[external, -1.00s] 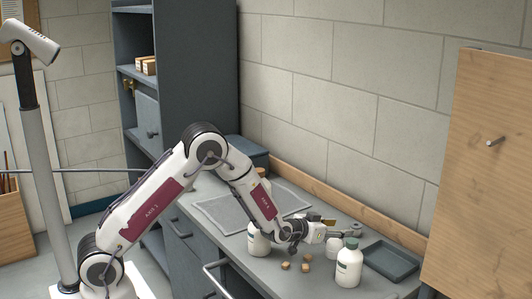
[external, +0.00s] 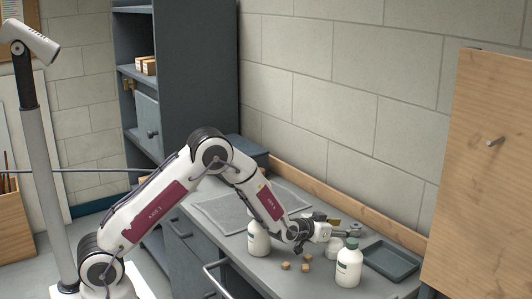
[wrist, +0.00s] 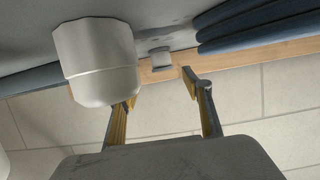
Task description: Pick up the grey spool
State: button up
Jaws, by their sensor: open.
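The grey spool (external: 355,229) stands at the back of the bench, left of the blue-grey tray. In the wrist view, the small grey spool (wrist: 161,58) shows beyond the gap between my fingertips. My gripper (external: 334,222) is low over the bench, left of the spool and apart from it. Its yellow-edged fingers (wrist: 159,86) are open with nothing between them. The tip of one finger is partly hidden by a white container (wrist: 97,62) in the wrist view.
A white bottle with a green cap (external: 349,263) stands in front of my gripper. Another white bottle (external: 258,240) stands left of it. Several small wooden blocks (external: 286,266) lie between them. The tray (external: 415,265) is at right; a wooden strip (external: 395,229) runs along the wall.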

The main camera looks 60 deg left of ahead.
aim_at(356, 225)
jog(key=shift+w, duration=0.1)
jog(key=shift+a+r+x, duration=0.1)
jog(key=shift+a+x, duration=0.05)
jog(key=shift+x, duration=0.6)
jog(key=shift+a+r+x, duration=0.1)
jog(key=shift+x, duration=1.7)
jog(key=c, duration=1)
